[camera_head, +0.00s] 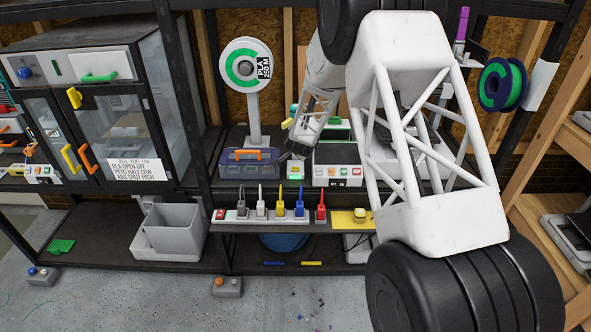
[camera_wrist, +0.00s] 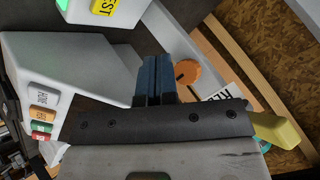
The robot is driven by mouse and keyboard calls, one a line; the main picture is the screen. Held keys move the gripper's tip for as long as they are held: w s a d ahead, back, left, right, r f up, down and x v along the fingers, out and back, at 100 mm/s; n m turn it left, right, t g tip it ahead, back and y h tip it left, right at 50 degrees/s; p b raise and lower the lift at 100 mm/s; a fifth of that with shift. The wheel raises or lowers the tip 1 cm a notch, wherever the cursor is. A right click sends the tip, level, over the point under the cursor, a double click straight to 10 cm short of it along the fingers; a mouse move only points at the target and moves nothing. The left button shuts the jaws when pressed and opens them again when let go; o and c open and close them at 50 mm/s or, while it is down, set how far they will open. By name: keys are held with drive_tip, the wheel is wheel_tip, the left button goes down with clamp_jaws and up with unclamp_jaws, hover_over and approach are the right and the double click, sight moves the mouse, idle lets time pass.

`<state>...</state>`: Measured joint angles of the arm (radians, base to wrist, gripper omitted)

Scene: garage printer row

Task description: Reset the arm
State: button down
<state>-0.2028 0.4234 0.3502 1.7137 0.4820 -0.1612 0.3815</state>
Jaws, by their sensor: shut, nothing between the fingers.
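My white arm reaches down over the shelf from the upper right in the head view. My gripper (camera_head: 291,153) is over the middle shelf, between the blue case and the white button box, and looks small and dark there. In the wrist view my gripper (camera_wrist: 156,75) shows two dark blue fingers pressed together with nothing between them. The white button box (camera_wrist: 70,75) is beside the fingertips on the left; whether they touch it I cannot tell. It also shows in the head view (camera_head: 338,171). Part of the shelf behind my arm is hidden.
A blue case (camera_head: 249,165) with an orange handle stands left of my gripper. A spool stand (camera_head: 252,112) rises behind it. A green spool (camera_head: 503,84) hangs at right, and a glass-doored cabinet (camera_head: 115,105) stands at left.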

idle(0.5)
drive_tip(key=s+d+r+n+g, duration=0.1)
drive_tip(key=s+d+r, duration=0.2)
drive_tip(key=s+r, duration=0.55)
drive_tip(key=s+d+r+n+g, duration=0.15)
drive_tip(key=s+d+r, duration=0.25)
drive_tip(key=s+r, duration=0.5)
drive_tip(key=s+d+r+n+g, duration=0.1)
drive_tip(key=s+d+r+n, duration=0.15)
drive_tip(key=s+r, duration=0.65)
drive_tip(key=s+d+n+g, duration=0.1)
drive_tip(key=s+d, duration=0.2)
drive_tip(key=s, duration=0.9)
drive_tip(key=s+d+r+g, duration=0.1)
drive_tip(key=s+d, duration=0.2)
drive_tip(key=s, duration=1)
drive_tip(key=s+d+r+n+g+h, duration=0.1)
drive_tip(key=s+d, duration=0.1)
drive_tip(key=s, duration=1)
drive_tip(key=shift+s+d+r+n, duration=0.15)
drive_tip(key=shift+s+d+n, duration=0.15)
drive_tip(key=shift+s+d, duration=0.1)
